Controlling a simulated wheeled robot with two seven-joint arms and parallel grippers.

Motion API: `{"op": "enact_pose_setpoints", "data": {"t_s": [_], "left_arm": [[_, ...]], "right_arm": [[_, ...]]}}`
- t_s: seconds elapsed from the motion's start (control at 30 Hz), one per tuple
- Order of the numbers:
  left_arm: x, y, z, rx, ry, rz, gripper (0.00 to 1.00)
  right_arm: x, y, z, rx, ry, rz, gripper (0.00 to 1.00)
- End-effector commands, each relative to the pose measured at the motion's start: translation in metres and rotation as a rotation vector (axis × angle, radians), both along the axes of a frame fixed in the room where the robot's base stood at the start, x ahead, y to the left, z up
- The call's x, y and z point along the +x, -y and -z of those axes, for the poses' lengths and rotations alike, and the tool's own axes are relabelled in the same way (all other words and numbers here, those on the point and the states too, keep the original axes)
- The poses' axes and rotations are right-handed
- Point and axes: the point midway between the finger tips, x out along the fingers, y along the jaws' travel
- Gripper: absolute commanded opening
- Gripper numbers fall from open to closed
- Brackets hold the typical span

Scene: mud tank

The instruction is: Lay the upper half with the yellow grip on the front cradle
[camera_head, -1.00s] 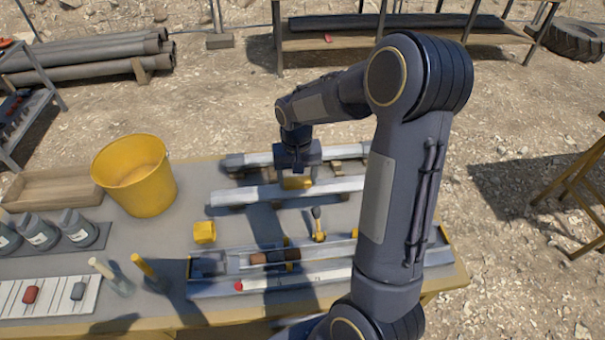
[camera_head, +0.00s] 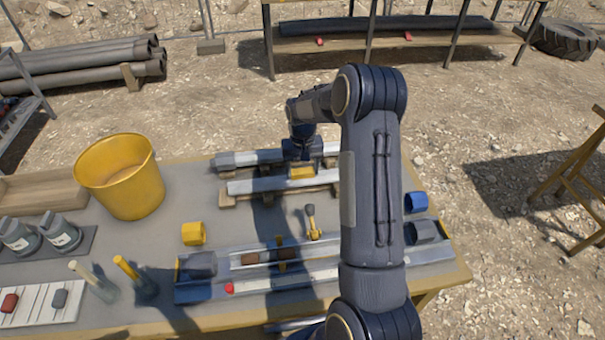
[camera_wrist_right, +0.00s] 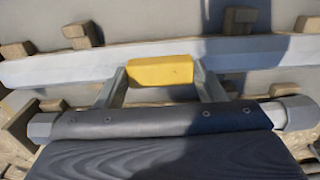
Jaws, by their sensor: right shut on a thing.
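The upper half (camera_head: 262,185), a long light grey bar with a yellow grip (camera_head: 301,172), lies level along the front cradle (camera_head: 228,200). Wooden blocks of the cradle show under its ends. I cannot tell whether it touches them or hangs just above. My right gripper (camera_head: 301,162) is over the bar's middle. In the right wrist view its two fingers (camera_wrist_right: 162,78) are closed on the sides of the yellow grip (camera_wrist_right: 160,70), and the bar (camera_wrist_right: 60,68) spans the view. The grip hides the bar's middle. My left gripper is not in view.
A second bar (camera_head: 240,157) rests behind on wooden blocks. In front lie a yellow ring (camera_head: 193,233), a yellow-handled tool (camera_head: 311,222) and a long tray (camera_head: 195,293). A yellow bucket (camera_head: 120,180) stands left. A blue ring (camera_head: 416,202) lies right.

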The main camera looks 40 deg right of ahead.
Motion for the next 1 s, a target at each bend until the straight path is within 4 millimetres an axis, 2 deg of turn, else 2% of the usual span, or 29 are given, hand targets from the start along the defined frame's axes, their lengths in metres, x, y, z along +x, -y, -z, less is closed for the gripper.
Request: {"op": "enact_pose_setpoints", "data": {"t_s": [0.03, 0.07, 0.33, 0.67, 0.7, 0.87, 1.0], "left_arm": [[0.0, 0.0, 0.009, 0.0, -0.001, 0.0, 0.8], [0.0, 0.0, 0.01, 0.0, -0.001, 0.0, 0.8], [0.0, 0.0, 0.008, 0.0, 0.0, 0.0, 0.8], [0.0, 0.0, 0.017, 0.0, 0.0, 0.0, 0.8], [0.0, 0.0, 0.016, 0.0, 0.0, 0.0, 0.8], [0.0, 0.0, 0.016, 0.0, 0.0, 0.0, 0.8], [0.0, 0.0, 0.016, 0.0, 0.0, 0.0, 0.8]], "right_arm": [[0.0, 0.0, 0.011, 0.0, 0.001, 0.0, 0.25], [0.0, 0.0, 0.012, 0.0, 0.001, 0.0, 0.25], [0.0, 0.0, 0.011, -0.001, 0.003, 0.0, 0.25], [0.0, 0.0, 0.022, -0.001, 0.003, 0.0, 0.25], [0.0, 0.0, 0.021, 0.0, 0.001, 0.0, 0.66], [0.0, 0.0, 0.021, 0.0, 0.001, 0.0, 0.85], [0.0, 0.0, 0.021, 0.0, 0.001, 0.0, 0.85]]}}
